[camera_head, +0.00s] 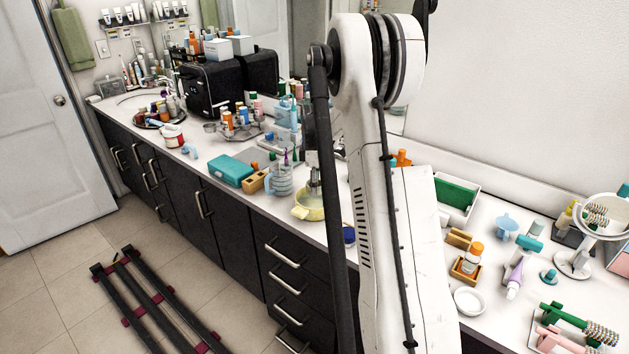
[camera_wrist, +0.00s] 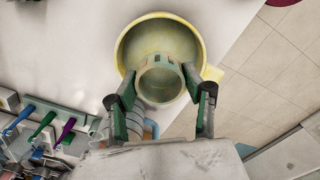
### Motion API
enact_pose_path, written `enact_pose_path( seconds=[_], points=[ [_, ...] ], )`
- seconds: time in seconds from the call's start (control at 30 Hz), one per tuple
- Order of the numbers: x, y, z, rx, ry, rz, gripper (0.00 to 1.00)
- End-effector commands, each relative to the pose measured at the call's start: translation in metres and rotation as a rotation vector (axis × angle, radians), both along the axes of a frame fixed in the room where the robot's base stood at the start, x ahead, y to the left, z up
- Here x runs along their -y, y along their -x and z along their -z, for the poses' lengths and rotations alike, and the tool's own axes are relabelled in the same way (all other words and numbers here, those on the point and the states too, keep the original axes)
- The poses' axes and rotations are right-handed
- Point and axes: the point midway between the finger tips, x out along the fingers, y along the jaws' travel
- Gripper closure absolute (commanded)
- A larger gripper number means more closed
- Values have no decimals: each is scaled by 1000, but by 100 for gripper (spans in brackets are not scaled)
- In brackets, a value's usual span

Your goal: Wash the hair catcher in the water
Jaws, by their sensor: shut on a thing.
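The hair catcher (camera_wrist: 160,85) is a small, round, pale greenish cup. My gripper (camera_wrist: 159,77) is shut on it, with one finger on each side. A yellow bowl (camera_head: 309,212) stands near the counter's front edge, and its wide rim surrounds the catcher in the wrist view (camera_wrist: 124,48). In the head view my gripper (camera_head: 313,180) points down at the bowl, with the catcher at the bowl's opening. I cannot tell how deep the catcher sits or make out the water surface.
A ribbed grey mug (camera_head: 281,181) with a blue handle stands close left of the bowl. A wooden block (camera_head: 254,182) and a teal box (camera_head: 231,171) are farther left. A toothbrush holder (camera_wrist: 40,122) shows in the wrist view. The counter's front edge is close to the bowl.

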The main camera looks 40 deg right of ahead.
Motion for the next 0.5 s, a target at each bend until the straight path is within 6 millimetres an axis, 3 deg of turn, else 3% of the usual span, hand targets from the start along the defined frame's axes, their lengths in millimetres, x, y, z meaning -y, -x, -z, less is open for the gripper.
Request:
enact_pose_path(
  seconds=[0.5],
  points=[
    [0, 0, 45, 0, 0, 0, 69]
  ],
)
